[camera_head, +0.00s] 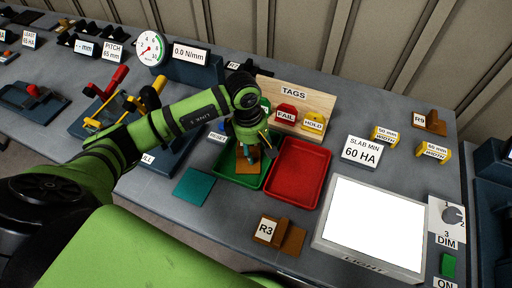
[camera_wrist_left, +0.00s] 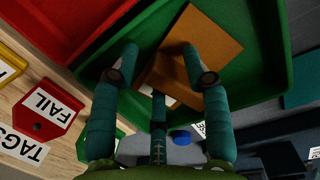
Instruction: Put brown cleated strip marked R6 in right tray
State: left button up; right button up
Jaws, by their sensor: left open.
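A brown cleated strip (camera_head: 250,167) lies in the green tray (camera_head: 223,171) under my left gripper. In the left wrist view the strip (camera_wrist_left: 208,38) lies flat on the tray (camera_wrist_left: 262,60) floor with its raised cleat between my fingers; its white label is mostly covered, so I cannot read its mark. My left gripper (camera_head: 248,150) is open, its fingers apart over the strip, in the wrist view too (camera_wrist_left: 160,58). The red tray (camera_head: 299,172) stands empty just right of the green one. My right gripper is out of view.
A brown strip marked R3 (camera_head: 281,234) lies in front of the red tray; another marked R9 (camera_head: 429,122) lies far right. The tags board (camera_head: 295,95) stands behind the trays. A lit panel (camera_head: 371,228) is at right, a teal pad (camera_head: 194,186) at left.

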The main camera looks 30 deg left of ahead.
aim_at(251, 148)
pick_arm(q)
notch_tip(251, 148, up, 12)
jog(key=a+b, duration=0.1)
jog(key=b, duration=0.2)
jog(key=shift+s+a+b, duration=0.2)
jog(key=shift+s+b, duration=0.05)
jog(key=shift+b, duration=0.1)
jog(key=shift+r, duration=0.1)
